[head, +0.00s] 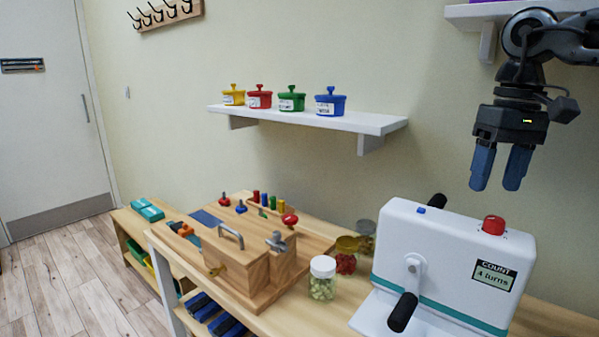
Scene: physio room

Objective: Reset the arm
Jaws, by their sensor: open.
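My gripper (500,168) hangs at the upper right of the head view, pointing down. Its two blue fingers are apart and nothing is between them. It is in the air above a white crank machine (450,262) and touches nothing. The machine has a red knob (494,225) on top, a black-handled crank (403,312) on its front and a label reading "COUNT 4 turns". My arm reaches in from the upper right edge.
A wooden activity box (250,262) with pegs and a handle stands on the table, beside a jar (322,278) of green pieces. A wall shelf (350,120) holds several coloured lidded pots. Another shelf (485,12) is close to my arm. Floor is clear at left.

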